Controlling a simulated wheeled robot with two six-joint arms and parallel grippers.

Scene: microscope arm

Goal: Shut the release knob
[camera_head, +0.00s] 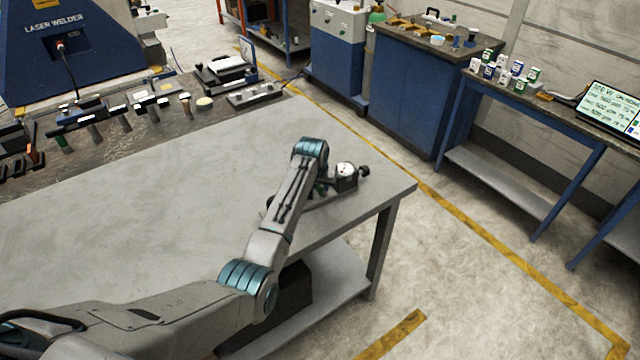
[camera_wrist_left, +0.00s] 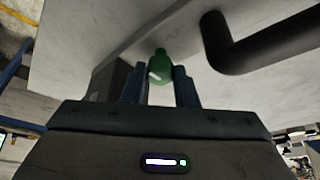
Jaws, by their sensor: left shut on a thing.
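The release knob (camera_wrist_left: 160,65) is a green, bottle-shaped piece with a small pale mark. It shows in the middle of the left wrist view. My left gripper (camera_wrist_left: 160,86) has its two blue fingers on either side of the knob and is shut on it. In the head view, my left arm reaches over the table to the microscope arm (camera_head: 345,183), a dark and grey device with a white round face near the table's right corner. My forearm hides the gripper and most of the device there. My right gripper is not in view.
A thick dark bent bar (camera_wrist_left: 255,45) is right of the knob in the wrist view. The grey table (camera_head: 120,215) is bare to the left of my arm. Tools and small parts line its back edge. A blue cabinet (camera_head: 408,90) stands behind, across the floor.

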